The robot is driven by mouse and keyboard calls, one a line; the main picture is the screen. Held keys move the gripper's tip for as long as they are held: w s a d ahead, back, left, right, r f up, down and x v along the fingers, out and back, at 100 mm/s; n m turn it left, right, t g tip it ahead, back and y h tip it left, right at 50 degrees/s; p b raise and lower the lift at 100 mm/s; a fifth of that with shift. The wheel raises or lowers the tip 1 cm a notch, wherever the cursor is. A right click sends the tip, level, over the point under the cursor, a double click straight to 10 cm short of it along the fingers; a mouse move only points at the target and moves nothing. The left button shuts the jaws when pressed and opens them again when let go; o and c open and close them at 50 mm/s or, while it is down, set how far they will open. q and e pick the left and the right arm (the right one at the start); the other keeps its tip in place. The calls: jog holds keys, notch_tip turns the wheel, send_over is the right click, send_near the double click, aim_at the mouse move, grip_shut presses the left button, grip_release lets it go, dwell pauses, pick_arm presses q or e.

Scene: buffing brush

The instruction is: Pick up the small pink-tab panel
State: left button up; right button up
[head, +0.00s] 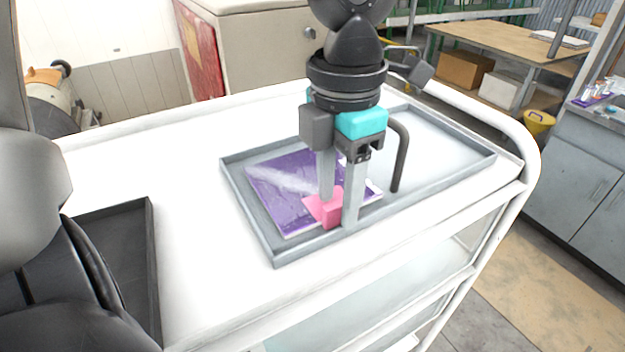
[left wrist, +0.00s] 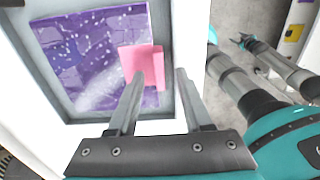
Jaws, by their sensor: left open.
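The purple panel (head: 290,180) lies flat in a grey tray (head: 240,210) on the white cart top. Its pink tab (head: 331,213) stands at the panel's near right side. My left gripper (head: 339,208) points down at the tab from above, its fingers spread. In the head view the fingers partly cover the tab. In the left wrist view, the panel (left wrist: 95,50) and pink tab (left wrist: 142,60) show beyond the open fingertips (left wrist: 160,78); one finger overlaps the tab in the picture. Whether the fingers touch it I cannot tell.
A dark tray (head: 153,250) sits on the cart's left part. The white cart rail (head: 530,150) curves around the right end. The grey tray's right part (head: 440,150) is empty. A wooden table (head: 490,40) and grey cabinets (head: 575,170) stand beyond.

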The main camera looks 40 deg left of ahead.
pick_arm(q)
jog(key=shift+f, duration=0.1)
jog(key=shift+c, duration=0.2)
grip_shut()
dwell(0.4)
